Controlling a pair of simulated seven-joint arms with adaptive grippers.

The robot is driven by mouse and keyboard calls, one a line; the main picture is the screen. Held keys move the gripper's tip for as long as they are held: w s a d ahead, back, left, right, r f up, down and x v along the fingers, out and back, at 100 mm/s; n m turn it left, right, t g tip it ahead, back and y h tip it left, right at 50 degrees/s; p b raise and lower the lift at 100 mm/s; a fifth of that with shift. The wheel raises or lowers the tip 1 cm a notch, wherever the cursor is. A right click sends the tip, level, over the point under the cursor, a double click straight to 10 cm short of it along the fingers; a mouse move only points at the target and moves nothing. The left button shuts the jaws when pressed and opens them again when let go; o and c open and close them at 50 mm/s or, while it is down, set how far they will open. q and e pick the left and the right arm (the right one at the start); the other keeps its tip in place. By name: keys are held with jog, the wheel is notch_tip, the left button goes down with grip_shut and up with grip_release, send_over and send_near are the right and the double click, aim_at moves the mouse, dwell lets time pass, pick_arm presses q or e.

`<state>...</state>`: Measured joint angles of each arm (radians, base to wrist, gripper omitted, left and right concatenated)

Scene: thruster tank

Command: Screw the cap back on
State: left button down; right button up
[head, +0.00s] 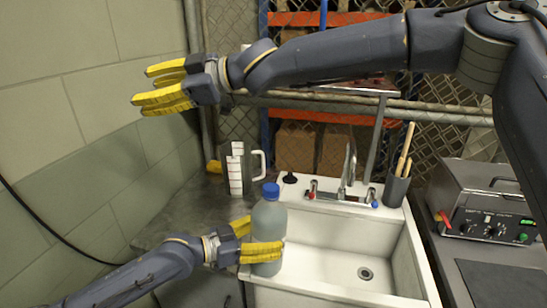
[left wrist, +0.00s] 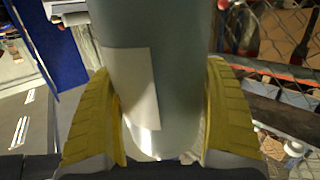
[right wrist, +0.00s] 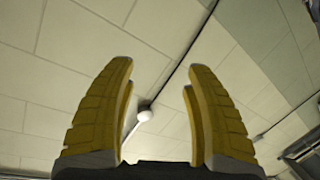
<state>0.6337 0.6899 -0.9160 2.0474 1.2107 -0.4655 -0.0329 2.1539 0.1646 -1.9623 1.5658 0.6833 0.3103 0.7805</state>
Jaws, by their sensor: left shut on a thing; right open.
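A translucent grey-blue bottle (head: 268,222) stands upright at the sink's left edge. A blue cap (head: 271,190) sits on its top; I cannot tell how tight it is. My left gripper (head: 265,236) is shut around the bottle's body, below the cap. In the left wrist view the bottle (left wrist: 180,60) fills the space between both yellow fingers, with a pale label on its side. My right gripper (head: 143,90) is open and empty, high at the upper left, well above and left of the bottle. In the right wrist view its fingers (right wrist: 158,95) are apart with nothing between them.
A white sink (head: 325,245) with a faucet (head: 348,165) lies right of the bottle. A measuring jug (head: 237,168) and a small dark knob-like object (head: 290,178) stand behind it. A holder with wooden sticks (head: 396,190) and a metal control box (head: 485,205) stand at right.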

jog(key=s+d+n+g+h, duration=0.1)
jog(key=s+n+g, duration=0.6)
jog(key=n, duration=0.7)
jog(key=n+t+h, duration=0.5)
jog(key=n+h, duration=0.9)
jog(key=n, duration=1.4)
send_over(272, 186)
jog(key=s, duration=0.1)
jog(key=f, duration=1.4)
jog(key=shift+a+f, duration=0.3)
jog(key=shift+a, duration=0.1)
jog(key=shift+w+d, duration=0.5)
jog(key=shift+d, duration=0.1)
jog(key=shift+s+a+f, duration=0.1)
jog(key=shift+a+f, duration=0.05)
jog(key=shift+f, duration=1.85)
jog(key=shift+a+f, duration=0.1)
jog(key=shift+f, duration=1.9)
